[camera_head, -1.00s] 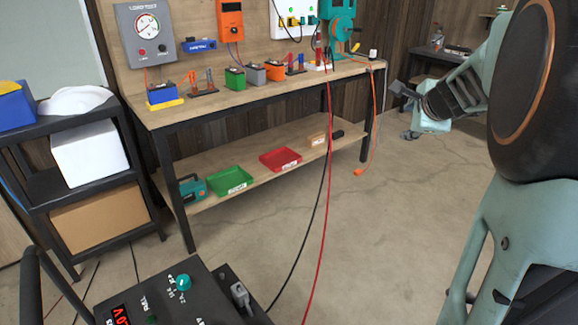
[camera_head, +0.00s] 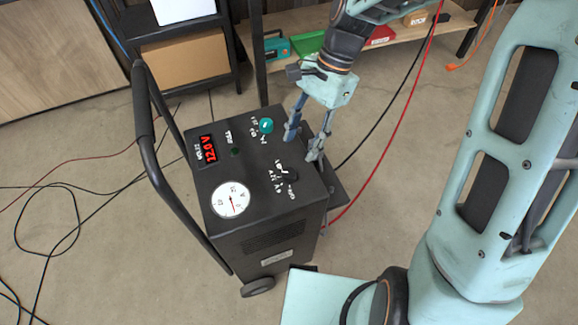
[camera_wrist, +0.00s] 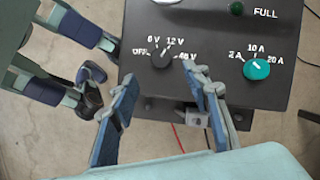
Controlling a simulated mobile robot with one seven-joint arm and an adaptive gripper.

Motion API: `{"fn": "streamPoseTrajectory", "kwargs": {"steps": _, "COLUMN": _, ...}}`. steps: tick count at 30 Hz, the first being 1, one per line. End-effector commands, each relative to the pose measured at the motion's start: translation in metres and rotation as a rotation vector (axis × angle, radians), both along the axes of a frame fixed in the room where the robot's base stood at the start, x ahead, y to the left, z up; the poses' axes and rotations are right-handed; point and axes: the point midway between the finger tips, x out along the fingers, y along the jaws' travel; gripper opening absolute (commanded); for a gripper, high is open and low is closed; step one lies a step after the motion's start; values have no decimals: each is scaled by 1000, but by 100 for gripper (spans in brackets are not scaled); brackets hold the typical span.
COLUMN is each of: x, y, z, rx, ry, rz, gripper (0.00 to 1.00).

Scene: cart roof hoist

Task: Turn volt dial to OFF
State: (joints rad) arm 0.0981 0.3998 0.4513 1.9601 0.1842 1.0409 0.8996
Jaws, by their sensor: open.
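The volt dial (camera_head: 290,177) is a black knob on the sloped top of a dark charger cart (camera_head: 262,246). In the wrist view the dial (camera_wrist: 163,58) has white labels around it, OFF at the left and 6 V and 12 V above. Its pointer mark seems to face toward 12 V. My gripper (camera_head: 301,148) is open and empty, fingers pointing down near the panel's right edge. In the wrist view my gripper (camera_wrist: 159,72) has one finger either side of the dial, which shows beyond the fingertips; I see no contact.
The cart's handle (camera_head: 144,110) rises at the left. Red and black cables run past its right side.

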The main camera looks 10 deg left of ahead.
Motion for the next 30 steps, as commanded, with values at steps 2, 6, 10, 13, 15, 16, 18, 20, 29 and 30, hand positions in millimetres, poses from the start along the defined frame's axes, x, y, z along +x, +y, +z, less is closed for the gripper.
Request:
{"fn": "streamPoseTrajectory", "kwargs": {"steps": 2, "x": -6, "y": 4, "z": -18, "rx": 1, "ry": 5, "rz": 2, "gripper": 43}}
{"fn": "streamPoseTrajectory", "kwargs": {"steps": 6, "x": -14, "y": 11, "z": -43, "rx": 1, "ry": 4, "rz": 1, "gripper": 43}}
{"fn": "streamPoseTrajectory", "kwargs": {"steps": 10, "x": -21, "y": 16, "z": -63, "rx": 1, "ry": 3, "rz": 1, "gripper": 43}}
{"fn": "streamPoseTrajectory", "kwargs": {"steps": 13, "x": -24, "y": 19, "z": -74, "rx": 2, "ry": 1, "rz": 0, "gripper": 43}}
{"fn": "streamPoseTrajectory", "kwargs": {"steps": 15, "x": -25, "y": 20, "z": -78, "rx": 1, "ry": 0, "rz": 0, "gripper": 43}}
{"fn": "streamPoseTrajectory", "kwargs": {"steps": 16, "x": -26, "y": 21, "z": -80, "rx": 2, "ry": 0, "rz": -1, "gripper": 43}}
{"fn": "streamPoseTrajectory", "kwargs": {"steps": 18, "x": -26, "y": 22, "z": -82, "rx": 2, "ry": 0, "rz": -2, "gripper": 43}}
{"fn": "streamPoseTrajectory", "kwargs": {"steps": 20, "x": -27, "y": 22, "z": -83, "rx": 1, "ry": -1, "rz": -2, "gripper": 43}}
{"fn": "streamPoseTrajectory", "kwargs": {"steps": 29, "x": -26, "y": 22, "z": -82, "rx": 2, "ry": -1, "rz": -2, "gripper": 33}}
{"fn": "streamPoseTrajectory", "kwargs": {"steps": 30, "x": -26, "y": 22, "z": -82, "rx": 2, "ry": -1, "rz": -2, "gripper": 29}}
